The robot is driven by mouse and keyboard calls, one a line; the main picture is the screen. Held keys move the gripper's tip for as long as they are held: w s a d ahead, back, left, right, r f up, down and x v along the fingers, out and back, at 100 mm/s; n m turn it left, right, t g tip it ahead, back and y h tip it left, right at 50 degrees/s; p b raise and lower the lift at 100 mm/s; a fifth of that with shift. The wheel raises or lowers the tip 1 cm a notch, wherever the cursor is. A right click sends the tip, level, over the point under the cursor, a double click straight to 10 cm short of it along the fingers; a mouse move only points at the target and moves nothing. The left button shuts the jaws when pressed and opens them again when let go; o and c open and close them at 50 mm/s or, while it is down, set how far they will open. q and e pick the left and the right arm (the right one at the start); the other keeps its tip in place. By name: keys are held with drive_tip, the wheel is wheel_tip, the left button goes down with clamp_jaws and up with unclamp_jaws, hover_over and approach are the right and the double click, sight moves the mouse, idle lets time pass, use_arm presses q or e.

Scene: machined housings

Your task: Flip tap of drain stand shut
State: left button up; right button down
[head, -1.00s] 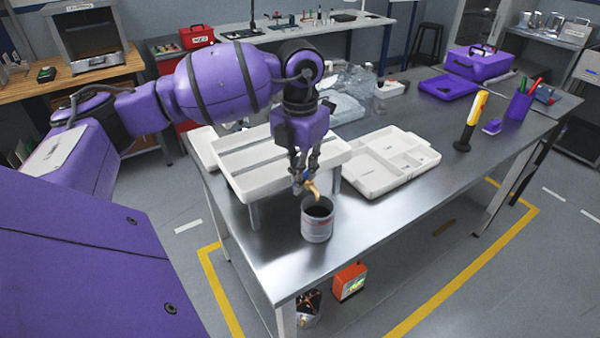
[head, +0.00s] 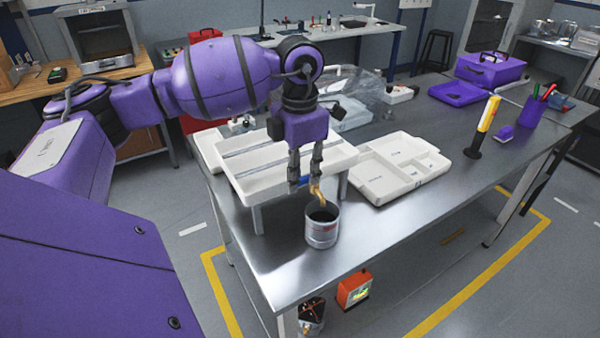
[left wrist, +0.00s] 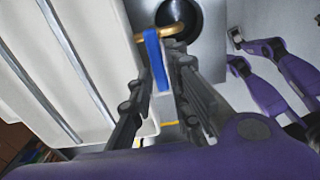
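The drain stand (head: 256,184) is a white ribbed tray on grey legs at the table's near left. Its brass tap (head: 318,195) points down over a grey metal can (head: 321,228). The tap's blue lever (head: 304,181) shows just below my left gripper (head: 305,176). In the left wrist view, the blue lever (left wrist: 155,60) lies between the fingertips, which stand apart, and the brass tap (left wrist: 160,32) arches just beyond. I cannot tell whether a finger touches the lever. The can's dark opening (left wrist: 180,18) is behind the tap. My right gripper is not in view.
A white compartment tray (head: 398,170) lies right of the stand. A yellow-and-black tool (head: 483,127), a purple pen cup (head: 523,110) and a purple case (head: 490,68) stand farther right. The table's front right is clear.

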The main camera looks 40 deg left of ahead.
sight(299, 179)
use_arm(q)
drive_tip(key=shift+o, duration=0.7)
drive_tip(key=shift+r, duration=0.2)
wheel_tip(299, 179, up, 12)
drive_tip(key=shift+f, duration=0.2)
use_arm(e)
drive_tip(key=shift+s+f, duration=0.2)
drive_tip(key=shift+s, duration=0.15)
use_arm(q)
drive_tip(key=shift+f, duration=0.1)
